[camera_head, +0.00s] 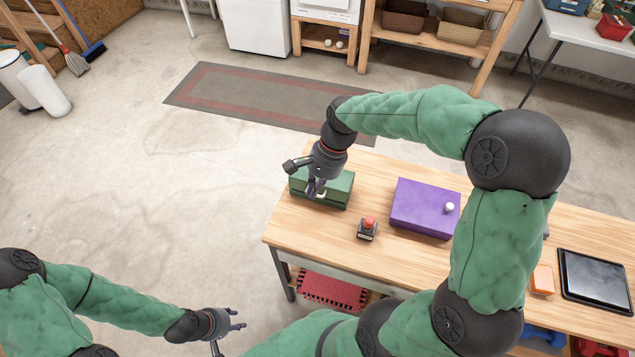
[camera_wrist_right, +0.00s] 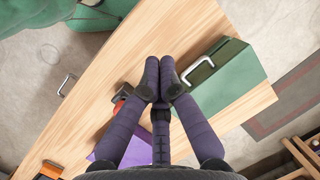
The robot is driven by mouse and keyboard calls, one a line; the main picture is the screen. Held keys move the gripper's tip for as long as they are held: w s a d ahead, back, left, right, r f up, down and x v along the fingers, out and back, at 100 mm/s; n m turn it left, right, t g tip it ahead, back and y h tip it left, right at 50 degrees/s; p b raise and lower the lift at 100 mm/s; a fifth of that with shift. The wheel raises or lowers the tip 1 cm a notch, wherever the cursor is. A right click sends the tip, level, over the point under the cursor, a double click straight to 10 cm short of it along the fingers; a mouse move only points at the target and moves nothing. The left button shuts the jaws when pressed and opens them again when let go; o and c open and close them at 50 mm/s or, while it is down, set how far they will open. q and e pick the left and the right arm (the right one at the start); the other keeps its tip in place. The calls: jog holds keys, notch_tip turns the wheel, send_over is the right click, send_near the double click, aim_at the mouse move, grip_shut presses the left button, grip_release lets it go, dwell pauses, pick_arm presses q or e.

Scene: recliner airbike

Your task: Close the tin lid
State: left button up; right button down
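The green tin (camera_head: 338,186) sits at the table's far left corner; its lid looks down, but I cannot tell if it is flush. In the right wrist view the tin (camera_wrist_right: 235,72) has a metal handle (camera_wrist_right: 200,70) on its near side. My right gripper (camera_head: 316,188) is in front of the tin's left part. In the wrist view its fingertips (camera_wrist_right: 164,68) are together, with nothing between them, just left of the handle. I cannot tell whether they touch the tin. My left gripper (camera_head: 238,319) is open and empty, low and away from the table.
Bare tabletop lies in front of the tin.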

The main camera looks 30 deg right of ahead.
jog(key=w+d+r+n+h+p, duration=0.3)
jog(key=w+r+h, duration=0.1)
pick_arm(q)
jog(key=b, duration=0.1)
jog(key=s+r+b, duration=0.1)
jog(key=b, duration=0.1)
jog(key=shift+a, duration=0.2)
pick_arm(e)
jog(key=f, duration=0.9)
jog(key=w+f, duration=0.1)
jog(key=f, duration=0.3)
jog(key=shift+d+f, duration=0.3)
jog(key=shift+d, duration=0.1)
pick_arm(q)
jog(key=shift+f, duration=0.2)
pick_arm(e)
jog(key=shift+f, duration=0.1)
jog(key=shift+s+a+f+b, duration=0.2)
jog(key=shift+f+b, duration=0.2)
jog(key=shift+b, duration=0.2)
jog(key=shift+s+a+f+b, duration=0.15)
jog(key=shift+f+b, duration=0.25)
jog(key=shift+b, duration=0.2)
pick_arm(q)
jog(key=shift+f, duration=0.95)
jog(key=shift+r, duration=0.1)
pick_arm(e)
jog(key=shift+r, duration=0.15)
